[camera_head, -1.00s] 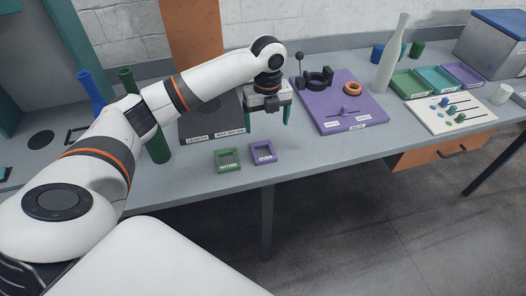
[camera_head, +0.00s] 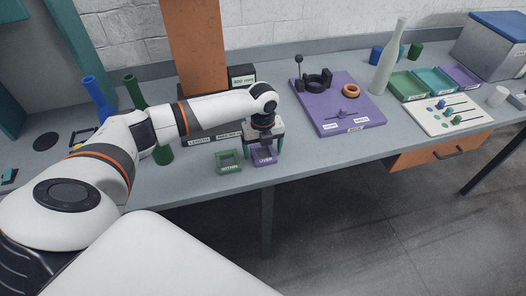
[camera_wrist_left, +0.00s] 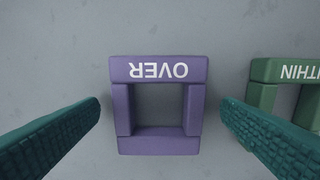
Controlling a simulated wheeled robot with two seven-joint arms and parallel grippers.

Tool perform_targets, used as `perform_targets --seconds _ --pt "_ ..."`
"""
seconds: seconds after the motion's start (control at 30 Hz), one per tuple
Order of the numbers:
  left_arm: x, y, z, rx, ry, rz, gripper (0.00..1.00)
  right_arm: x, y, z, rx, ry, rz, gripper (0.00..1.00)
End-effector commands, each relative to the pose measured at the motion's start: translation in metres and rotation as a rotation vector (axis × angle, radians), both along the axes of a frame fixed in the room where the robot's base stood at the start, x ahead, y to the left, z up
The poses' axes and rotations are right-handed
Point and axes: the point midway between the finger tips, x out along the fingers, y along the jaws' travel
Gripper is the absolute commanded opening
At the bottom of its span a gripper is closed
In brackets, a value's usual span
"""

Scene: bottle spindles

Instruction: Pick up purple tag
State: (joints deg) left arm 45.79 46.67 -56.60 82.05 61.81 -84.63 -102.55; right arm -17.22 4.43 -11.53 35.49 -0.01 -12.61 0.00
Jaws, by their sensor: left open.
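The purple tag (camera_head: 264,156) is a square frame lettered "OVER". It lies flat on the grey bench near the front edge. In the left wrist view the purple tag (camera_wrist_left: 158,143) is centred, with its lettering upside down. My left gripper (camera_head: 264,148) is right above it, pointing down. In the left wrist view the two teal fingers of my left gripper (camera_wrist_left: 160,118) are spread wide, one on each side of the tag, with gaps and nothing held. The gripper hides part of the tag in the head view. My right gripper is not seen.
A green tag (camera_head: 229,163) lettered "WITHIN" lies close beside the purple one. A purple board (camera_head: 347,125) with fixtures stands to the right. A green bottle (camera_head: 134,92) and a blue bottle (camera_head: 100,98) stand at left. Bare bench lies between tags and board.

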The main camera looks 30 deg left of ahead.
Motion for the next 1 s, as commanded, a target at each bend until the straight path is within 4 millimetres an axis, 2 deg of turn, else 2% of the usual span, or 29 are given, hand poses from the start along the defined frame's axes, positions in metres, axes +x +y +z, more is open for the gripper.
perform_targets --seconds 0.27,0.37,0.57,0.6,0.87,1.0 --pt "0.0 0.0 -0.005 0.0 -0.001 -0.001 0.87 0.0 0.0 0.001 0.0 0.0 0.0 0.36" --pt "0.0 0.0 -0.005 0.0 -0.001 -0.001 0.74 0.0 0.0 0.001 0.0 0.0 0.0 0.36" --pt "0.0 0.0 -0.005 0.0 -0.001 0.0 0.41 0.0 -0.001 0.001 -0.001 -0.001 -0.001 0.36" --pt "0.0 0.0 -0.005 0.0 -0.001 0.0 0.39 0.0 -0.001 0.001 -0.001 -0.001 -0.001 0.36" --pt "0.001 0.0 -0.001 -0.001 -0.002 0.0 0.39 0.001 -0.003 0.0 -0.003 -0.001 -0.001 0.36" --pt "0.001 0.0 0.017 -0.001 -0.004 0.0 0.39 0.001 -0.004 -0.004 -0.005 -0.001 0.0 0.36"
